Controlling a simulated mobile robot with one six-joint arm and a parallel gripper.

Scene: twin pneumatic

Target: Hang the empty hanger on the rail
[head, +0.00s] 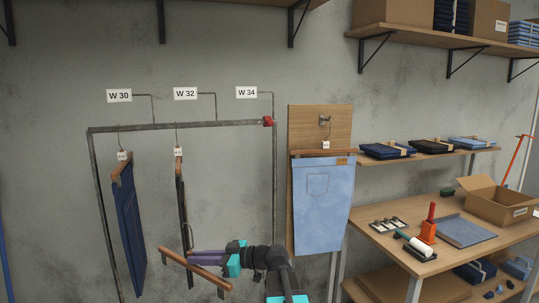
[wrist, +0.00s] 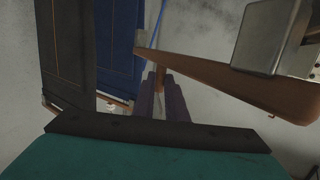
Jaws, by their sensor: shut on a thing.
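The empty wooden hanger (head: 182,265) is in my gripper (head: 193,257), low in front of the rail (head: 185,125) and well below it. Its bar slants down to the right, and a thin hook (head: 190,236) seems to rise above it. In the wrist view, the hanger's brown bar (wrist: 215,78) crosses the upper right, with a metal clip (wrist: 268,35) on it. The purple fingers of my gripper (wrist: 161,85) are close together; the exact grip point is partly hidden.
Dark blue jeans (head: 128,225) hang under W 30 and black trousers (head: 182,215) under W 32, near the held hanger. The rail under W 34 is clear up to its red end (head: 268,121). Light blue jeans (head: 320,205) hang on a board at right, beside a cluttered workbench (head: 400,207).

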